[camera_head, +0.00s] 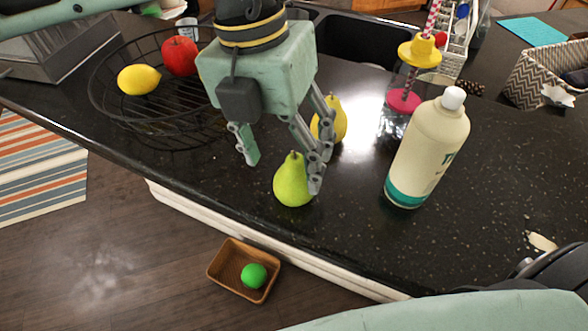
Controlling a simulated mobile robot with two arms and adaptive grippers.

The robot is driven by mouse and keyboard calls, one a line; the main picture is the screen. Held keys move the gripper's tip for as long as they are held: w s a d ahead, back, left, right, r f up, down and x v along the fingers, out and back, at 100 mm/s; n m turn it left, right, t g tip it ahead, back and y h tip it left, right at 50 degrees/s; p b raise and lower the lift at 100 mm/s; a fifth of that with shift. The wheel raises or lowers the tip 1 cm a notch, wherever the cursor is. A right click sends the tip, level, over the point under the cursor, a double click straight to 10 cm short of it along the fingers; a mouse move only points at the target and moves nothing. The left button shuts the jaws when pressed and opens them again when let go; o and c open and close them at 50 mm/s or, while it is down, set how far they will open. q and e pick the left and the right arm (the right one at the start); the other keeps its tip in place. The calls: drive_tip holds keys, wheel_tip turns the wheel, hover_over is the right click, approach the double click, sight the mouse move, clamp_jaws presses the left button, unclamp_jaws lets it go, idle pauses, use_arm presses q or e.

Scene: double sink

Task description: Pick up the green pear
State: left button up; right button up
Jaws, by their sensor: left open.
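The green pear (291,184) stands upright on the black countertop near its front edge. A yellow pear (339,121) is behind it, partly hidden by my left gripper. My left gripper (283,172) points down and is open. One finger is left of the green pear and slightly behind it; the other is at the pear's right side and overlaps its edge in the picture. I cannot tell whether that finger touches the pear. My right gripper is not in view; a pale green part of my body shows at the bottom right.
A wire basket (110,112) at the left holds a lemon (139,79) and a red apple (180,56).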

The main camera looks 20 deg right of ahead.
sight(291, 176)
use_arm(q)
drive_tip(key=f, duration=0.1)
drive_tip(key=f+p, duration=0.1)
drive_tip(key=f, duration=0.1)
drive_tip(key=shift+s+d+f, duration=0.25)
drive_tip(key=shift+d+f, duration=0.05)
drive_tip(key=shift+d, duration=0.1)
drive_tip(key=shift+f+p, duration=0.3)
drive_tip(key=shift+f, duration=0.25)
drive_tip(key=c, duration=1.3)
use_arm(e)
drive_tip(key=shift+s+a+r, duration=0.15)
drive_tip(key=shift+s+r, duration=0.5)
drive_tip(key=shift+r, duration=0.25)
